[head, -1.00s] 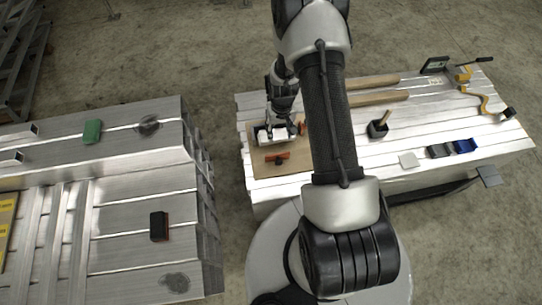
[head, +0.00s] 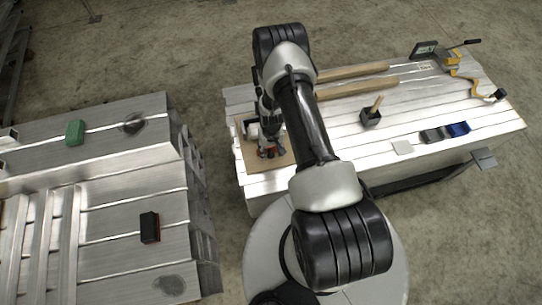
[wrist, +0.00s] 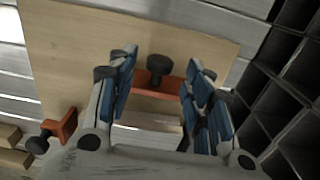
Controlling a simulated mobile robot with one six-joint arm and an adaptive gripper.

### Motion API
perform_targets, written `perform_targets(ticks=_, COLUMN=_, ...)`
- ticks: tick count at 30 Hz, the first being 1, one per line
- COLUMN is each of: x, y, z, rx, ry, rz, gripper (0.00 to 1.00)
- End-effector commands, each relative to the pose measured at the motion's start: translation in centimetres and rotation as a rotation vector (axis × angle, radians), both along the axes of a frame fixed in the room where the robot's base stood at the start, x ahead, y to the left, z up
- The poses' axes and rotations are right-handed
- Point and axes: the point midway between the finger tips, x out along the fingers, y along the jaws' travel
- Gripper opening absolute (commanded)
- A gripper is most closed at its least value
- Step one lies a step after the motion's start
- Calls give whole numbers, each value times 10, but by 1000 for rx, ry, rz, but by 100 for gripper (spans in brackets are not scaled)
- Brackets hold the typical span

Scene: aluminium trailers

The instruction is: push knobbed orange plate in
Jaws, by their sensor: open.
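An orange plate (wrist: 150,90) with a black knob (wrist: 158,68) shows between my fingers in the wrist view, at the edge of a pale block (wrist: 145,140). In the head view my gripper (head: 269,151) is low over the front part of a wooden board, with orange visible at its fingers. In the wrist view my gripper (wrist: 160,70) is open, with blue-padded fingers on both sides of the plate. I cannot tell whether they touch it. A second orange plate (wrist: 62,127) with a black knob is at the lower left of the wrist view.
The wooden board (head: 244,155) lies on the aluminium trailer bed (head: 340,137). A black holder (head: 370,117), wooden handles (head: 350,90) and blue and grey blocks (head: 457,129) lie to the right. Another trailer (head: 105,190) stands at the left, across a gap.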

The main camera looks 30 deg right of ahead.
Motion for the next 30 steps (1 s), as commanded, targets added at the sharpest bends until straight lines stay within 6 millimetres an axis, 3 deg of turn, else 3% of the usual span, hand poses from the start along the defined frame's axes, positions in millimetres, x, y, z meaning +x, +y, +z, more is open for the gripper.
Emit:
perform_targets(ticks=1, x=-1, y=0, z=-12, rx=0, ry=1, rz=0, gripper=46)
perform_targets(ticks=6, x=0, y=0, z=-29, rx=0, ry=0, rz=0, gripper=46)
perform_targets(ticks=18, x=0, y=0, z=-34, rx=0, ry=-1, rz=0, gripper=46)
perform_targets(ticks=30, x=0, y=0, z=-34, rx=0, ry=-1, rz=0, gripper=19)
